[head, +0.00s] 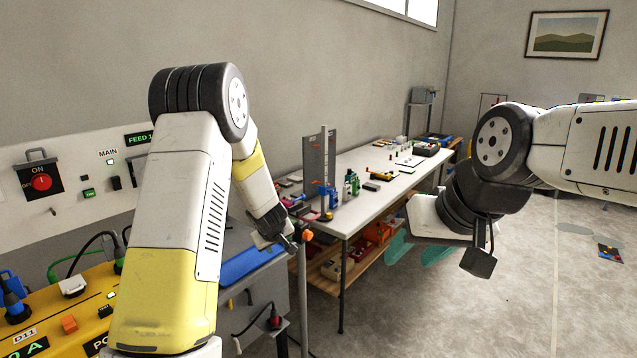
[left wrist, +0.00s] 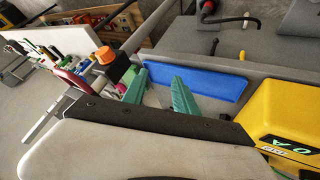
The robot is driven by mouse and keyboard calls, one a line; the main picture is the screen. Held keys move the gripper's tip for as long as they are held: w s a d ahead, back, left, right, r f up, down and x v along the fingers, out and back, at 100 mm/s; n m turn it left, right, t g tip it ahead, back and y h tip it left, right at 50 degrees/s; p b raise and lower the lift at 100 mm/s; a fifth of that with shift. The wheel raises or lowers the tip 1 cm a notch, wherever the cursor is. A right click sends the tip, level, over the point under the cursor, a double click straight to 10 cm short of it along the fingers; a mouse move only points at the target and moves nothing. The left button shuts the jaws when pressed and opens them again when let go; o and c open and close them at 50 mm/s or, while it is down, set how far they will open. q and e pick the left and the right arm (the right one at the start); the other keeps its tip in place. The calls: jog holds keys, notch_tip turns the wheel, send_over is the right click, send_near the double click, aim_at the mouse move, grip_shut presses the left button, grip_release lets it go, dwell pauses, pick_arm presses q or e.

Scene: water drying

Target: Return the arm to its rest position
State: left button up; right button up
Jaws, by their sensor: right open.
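My left arm comes in from the left and reaches down over the grey bench. Its gripper (head: 284,240) is small and partly hidden in the head view, near an orange-capped post (head: 306,236). In the left wrist view, the two green fingers of the left gripper (left wrist: 160,92) stand apart with nothing between them. The orange cap (left wrist: 105,55) is to their left and a blue panel (left wrist: 210,80) to their right. My right arm comes in from the right, folded. The green fingers of the right gripper (head: 419,250) are apart and empty, above the floor.
A white table (head: 350,205) with several small items and a shelf of bins below stands beyond the left gripper. A yellow power box (head: 80,310) with cables is at the lower left. A wall panel (head: 85,185) with switches stands behind. The floor at right is mostly clear.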

pick_arm(q)
jog(key=s+d+r+m+h, duration=0.2)
jog(key=s+r, duration=0.5)
jog(key=r, duration=0.2)
jog(key=s+d+r+m+h, duration=0.1)
jog(key=s+d+r+h, duration=0.1)
jog(key=s+r, duration=0.65)
jog(key=s+a+r+m+g, duration=0.1)
jog(key=s+a+r+m, duration=0.1)
jog(key=s, duration=0.9)
jog(key=s+a+r+m+y, duration=0.1)
jog(key=s+r, duration=0.3)
jog(key=s, duration=0.7)
jog(key=shift+s+a+m+g, duration=0.15)
jog(key=shift+a+m+g, duration=0.3)
jog(key=shift+a, duration=0.25)
